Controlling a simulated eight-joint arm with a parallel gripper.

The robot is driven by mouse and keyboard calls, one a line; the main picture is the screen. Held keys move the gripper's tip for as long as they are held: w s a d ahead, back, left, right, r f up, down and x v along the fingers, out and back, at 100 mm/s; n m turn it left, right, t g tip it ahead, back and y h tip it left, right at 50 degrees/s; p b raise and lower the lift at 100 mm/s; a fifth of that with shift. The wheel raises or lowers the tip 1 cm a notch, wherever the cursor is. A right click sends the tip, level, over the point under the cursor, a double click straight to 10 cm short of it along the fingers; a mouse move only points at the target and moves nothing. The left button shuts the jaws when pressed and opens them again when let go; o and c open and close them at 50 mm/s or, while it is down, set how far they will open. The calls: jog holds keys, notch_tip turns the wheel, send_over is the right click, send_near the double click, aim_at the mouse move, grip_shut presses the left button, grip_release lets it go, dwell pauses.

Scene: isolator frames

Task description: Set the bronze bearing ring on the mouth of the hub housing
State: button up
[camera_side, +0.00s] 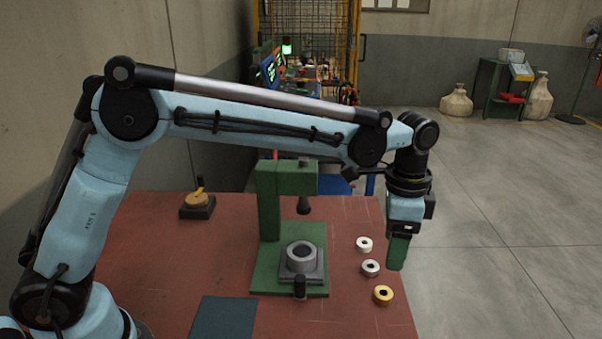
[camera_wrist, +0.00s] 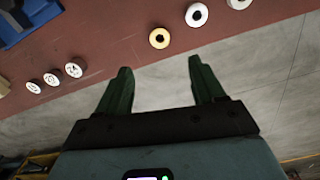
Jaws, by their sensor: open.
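The bronze bearing ring (camera_side: 384,302) lies flat near the table's right edge, nearest the side camera of three rings in a row. It also shows in the wrist view (camera_wrist: 153,41), ahead of the gap between my fingers. The grey hub housing (camera_side: 302,269) stands mouth up on the green press base, under the press ram. It is not visible in the wrist view. My gripper (camera_side: 397,266) points down to the right of the rings, apart from them. In the wrist view my gripper (camera_wrist: 160,66) is open, with nothing between the fingers.
A silver ring (camera_side: 370,274) and a cream ring (camera_side: 364,250) lie behind the bronze one. The green press (camera_side: 268,210) stands left of them. A dark mat (camera_side: 224,318) lies at the front. Numbered white discs (camera_wrist: 51,79) and a blue object (camera_wrist: 32,18) show in the wrist view.

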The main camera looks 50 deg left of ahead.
aim_at(384, 292)
notch_tip(384, 292, down, 12)
jog(key=shift+r, duration=0.2)
jog(key=c, duration=1.2)
jog(key=shift+r, duration=0.15)
jog(key=shift+r, duration=0.55)
notch_tip(384, 292, up, 3)
jog(key=shift+f, duration=0.1)
jog(key=s+d+r, duration=0.6)
jog(key=s, duration=0.3)
jog(key=a+r+n, duration=0.1)
jog(key=a, duration=0.6)
jog(key=w+a+r+n, duration=0.1)
jog(key=a+n, duration=0.1)
jog(key=a, duration=0.5)
jog(key=w+a+r+n, duration=0.1)
jog(key=a+n, duration=0.1)
jog(key=a, duration=0.6)
jog(key=shift+w+r, duration=0.2)
jog(key=shift+r, duration=0.1)
